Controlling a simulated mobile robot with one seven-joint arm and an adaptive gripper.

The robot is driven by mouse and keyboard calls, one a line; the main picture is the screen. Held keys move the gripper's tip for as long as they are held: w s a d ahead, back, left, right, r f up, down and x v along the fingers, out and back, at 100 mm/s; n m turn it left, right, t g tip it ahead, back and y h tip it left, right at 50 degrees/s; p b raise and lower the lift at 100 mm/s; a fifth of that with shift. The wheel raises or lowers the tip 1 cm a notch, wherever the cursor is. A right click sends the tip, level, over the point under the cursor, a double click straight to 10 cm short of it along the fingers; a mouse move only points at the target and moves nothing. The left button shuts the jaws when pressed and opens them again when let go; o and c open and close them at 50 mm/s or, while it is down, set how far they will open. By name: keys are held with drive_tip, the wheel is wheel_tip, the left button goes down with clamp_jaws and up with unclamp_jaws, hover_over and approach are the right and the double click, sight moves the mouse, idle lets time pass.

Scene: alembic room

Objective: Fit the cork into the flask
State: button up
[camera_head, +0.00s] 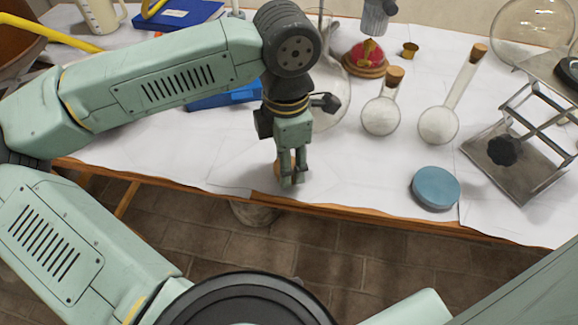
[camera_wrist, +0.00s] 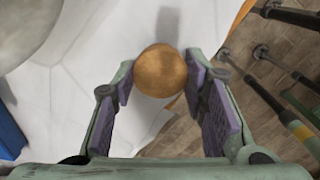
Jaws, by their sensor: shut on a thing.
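My gripper (camera_head: 291,178) points down near the front edge of the table. It is shut on a brown cork (camera_wrist: 160,71), whose round end shows between the purple finger pads in the wrist view. In the head view the cork (camera_head: 283,164) is partly hidden by the fingers. A clear round glass flask (camera_head: 335,105) stands behind my gripper, partly hidden by my wrist; its mouth is hard to make out. A grey round shape at the wrist view's upper left may be this flask.
Two corked flasks (camera_head: 380,117) (camera_head: 438,126) with white contents stand to the right. A blue round lid (camera_head: 435,188) lies near the front edge, beside a metal stand (camera_head: 510,165). A red pincushion (camera_head: 366,57) and small brass cup (camera_head: 410,50) are behind. White paper covers the table.

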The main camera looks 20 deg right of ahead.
drive_tip(key=shift+r, duration=0.1)
drive_tip(key=shift+c, duration=0.5)
drive_tip(key=shift+r+p, duration=0.8)
drive_tip(key=shift+r, duration=1.05)
